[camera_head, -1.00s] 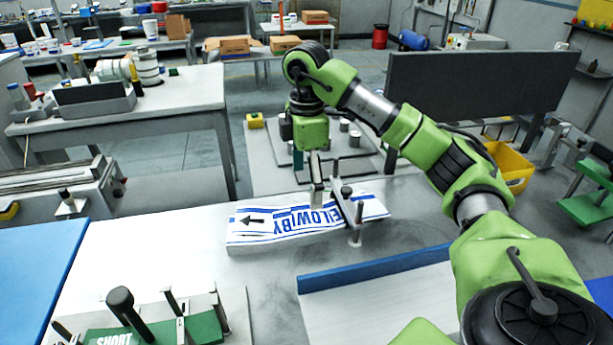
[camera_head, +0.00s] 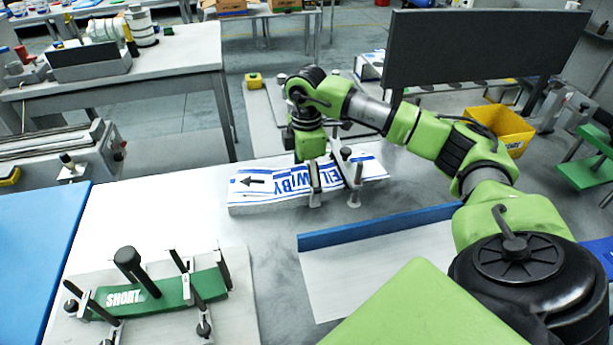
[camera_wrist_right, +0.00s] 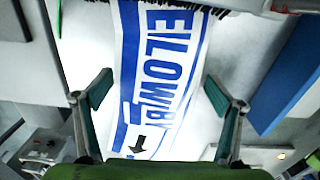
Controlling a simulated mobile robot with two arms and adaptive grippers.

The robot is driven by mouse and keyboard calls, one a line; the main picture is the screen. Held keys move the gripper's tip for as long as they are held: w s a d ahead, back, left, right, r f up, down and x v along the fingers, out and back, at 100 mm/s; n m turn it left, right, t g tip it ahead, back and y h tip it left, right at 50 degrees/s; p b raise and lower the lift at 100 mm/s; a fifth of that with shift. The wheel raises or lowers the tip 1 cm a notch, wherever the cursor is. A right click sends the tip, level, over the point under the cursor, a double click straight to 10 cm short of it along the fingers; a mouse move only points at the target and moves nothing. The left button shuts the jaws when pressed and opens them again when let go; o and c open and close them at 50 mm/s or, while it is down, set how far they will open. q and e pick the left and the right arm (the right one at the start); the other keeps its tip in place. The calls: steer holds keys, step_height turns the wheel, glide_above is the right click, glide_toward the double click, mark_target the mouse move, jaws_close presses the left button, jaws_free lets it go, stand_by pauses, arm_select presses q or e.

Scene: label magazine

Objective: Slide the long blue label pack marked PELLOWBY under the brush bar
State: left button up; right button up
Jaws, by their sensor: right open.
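The label pack (camera_head: 245,197), white with blue stripes and blue lettering, lies flat on the table at mid-view. Part of the name reads as "EILOWBY", beside a black arrow. The brush bar (camera_head: 352,181) crosses the pack towards its right end, and the pack shows on both sides of it. In the wrist view the pack (camera_wrist_right: 160,70) runs up to the dark bristles (camera_wrist_right: 190,6) at the top. My right gripper (camera_head: 318,184) is low over the pack left of the bar. Its fingers (camera_wrist_right: 157,88) are apart, one on each side of the pack. My left gripper is out of view.
A green pack marked SHORT (camera_head: 190,292) sits in a holder at the front left. A low blue rail (camera_head: 380,227) edges a pale panel at the right. A blue mat (camera_head: 40,230) lies at far left. The table left of the pack is clear.

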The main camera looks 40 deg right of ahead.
mark_target(294, 183)
steer(key=shift+r, duration=0.1)
steer(key=c, duration=1.9)
steer(key=shift+w+a+p, duration=0.15)
steer(key=shift+w+a, duration=0.2)
steer(key=shift+a, duration=0.35)
steer(key=shift+w+a+p, duration=0.15)
steer(key=shift+w+a, duration=0.15)
steer(key=shift+a, duration=0.4)
steer(key=o, duration=1.9)
step_height(294, 183, up, 12)
